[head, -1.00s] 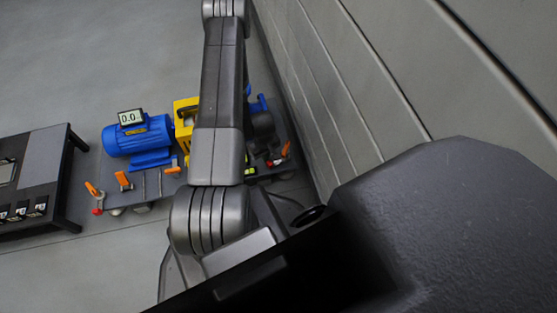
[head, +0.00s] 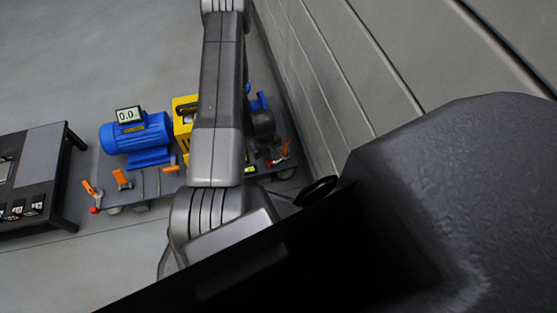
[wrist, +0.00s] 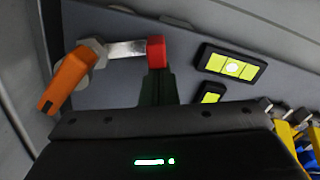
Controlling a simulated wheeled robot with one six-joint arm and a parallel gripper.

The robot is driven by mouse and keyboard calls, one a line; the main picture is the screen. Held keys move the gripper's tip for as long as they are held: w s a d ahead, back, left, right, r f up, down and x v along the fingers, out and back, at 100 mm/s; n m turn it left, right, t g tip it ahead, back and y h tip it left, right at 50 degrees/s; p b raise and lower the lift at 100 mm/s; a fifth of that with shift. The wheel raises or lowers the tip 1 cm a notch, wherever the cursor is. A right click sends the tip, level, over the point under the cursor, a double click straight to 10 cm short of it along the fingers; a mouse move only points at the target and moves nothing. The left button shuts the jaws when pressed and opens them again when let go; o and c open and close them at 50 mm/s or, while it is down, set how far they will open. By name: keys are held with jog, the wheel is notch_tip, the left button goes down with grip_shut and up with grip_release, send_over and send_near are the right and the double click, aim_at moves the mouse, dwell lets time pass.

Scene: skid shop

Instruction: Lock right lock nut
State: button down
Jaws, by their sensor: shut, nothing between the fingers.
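In the wrist view, a lock nut (wrist: 95,50) sits at the upper left on the grey skid plate. A bare metal lever runs right from it to a red end (wrist: 156,52). An orange handle (wrist: 68,80) angles down and left beside the nut. My gripper (wrist: 157,86) is shut and empty, its dark fingers just below the red end in the picture; I cannot tell whether they touch it. In the head view, a small orange lever (head: 285,148) shows at the skid's right side. My gripper is hidden there behind my arm.
Two yellow-green levels (wrist: 231,66) lie right of the gripper. The skid carries a blue motor (head: 136,134) with a 0.0 display (head: 129,114) and a yellow block (head: 184,118). A grey wall (head: 315,90) stands close on the right. A dark table (head: 35,170) is at left.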

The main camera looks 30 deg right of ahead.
jog(key=shift+s+f+b, duration=0.15)
jog(key=shift+s+b, duration=0.3)
jog(key=shift+b, duration=0.4)
jog(key=shift+s+a, duration=0.1)
jog(key=shift+s+b, duration=0.45)
jog(key=shift+b, duration=0.2)
jog(key=shift+s, duration=0.45)
jog(key=shift+s+d, duration=0.35)
jog(key=shift+s, duration=0.45)
